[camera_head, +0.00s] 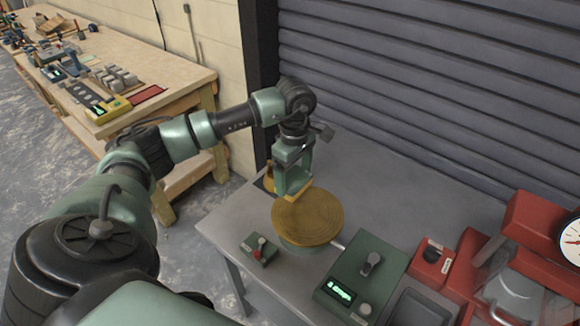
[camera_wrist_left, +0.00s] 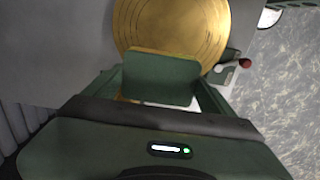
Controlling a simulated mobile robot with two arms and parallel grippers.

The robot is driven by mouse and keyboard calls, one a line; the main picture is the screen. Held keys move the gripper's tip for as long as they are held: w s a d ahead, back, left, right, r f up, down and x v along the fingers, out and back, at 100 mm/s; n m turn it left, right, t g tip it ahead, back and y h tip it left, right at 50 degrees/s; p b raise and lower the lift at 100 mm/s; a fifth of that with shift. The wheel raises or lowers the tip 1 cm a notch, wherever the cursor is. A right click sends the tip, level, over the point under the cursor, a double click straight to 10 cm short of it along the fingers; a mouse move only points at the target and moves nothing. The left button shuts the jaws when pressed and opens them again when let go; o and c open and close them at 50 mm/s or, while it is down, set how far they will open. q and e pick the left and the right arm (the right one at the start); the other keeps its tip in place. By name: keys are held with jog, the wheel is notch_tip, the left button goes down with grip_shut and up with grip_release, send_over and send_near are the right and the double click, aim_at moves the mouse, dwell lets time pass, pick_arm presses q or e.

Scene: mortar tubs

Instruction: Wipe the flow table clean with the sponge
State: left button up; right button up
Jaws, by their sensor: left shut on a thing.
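The flow table is a round brass-coloured disc (camera_head: 308,220) on a green base, on the grey bench. Its disc also fills the top middle of the left wrist view (camera_wrist_left: 185,22). My left gripper (camera_head: 294,184) points down at the disc's far edge and is shut on the sponge. The sponge shows as a yellow strip below the fingers (camera_head: 300,193); in the left wrist view it has a dark green face and yellow edge (camera_wrist_left: 160,78). It overlaps the disc's edge; I cannot tell whether it touches. My right gripper is out of view.
A small green switch box (camera_head: 258,249) stands left of the flow table, and a green control box with a lit display (camera_head: 360,278) at its right front. A brass-coloured object (camera_head: 268,178) is partly hidden behind my gripper. Red equipment (camera_head: 470,265) stands right. A shutter (camera_head: 430,80) closes the back.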

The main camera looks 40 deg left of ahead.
pick_arm(q)
notch_tip(320, 180, up, 2)
jog(key=shift+a+r+p, duration=0.15)
jog(key=shift+p, duration=0.3)
jog(key=shift+r, duration=0.1)
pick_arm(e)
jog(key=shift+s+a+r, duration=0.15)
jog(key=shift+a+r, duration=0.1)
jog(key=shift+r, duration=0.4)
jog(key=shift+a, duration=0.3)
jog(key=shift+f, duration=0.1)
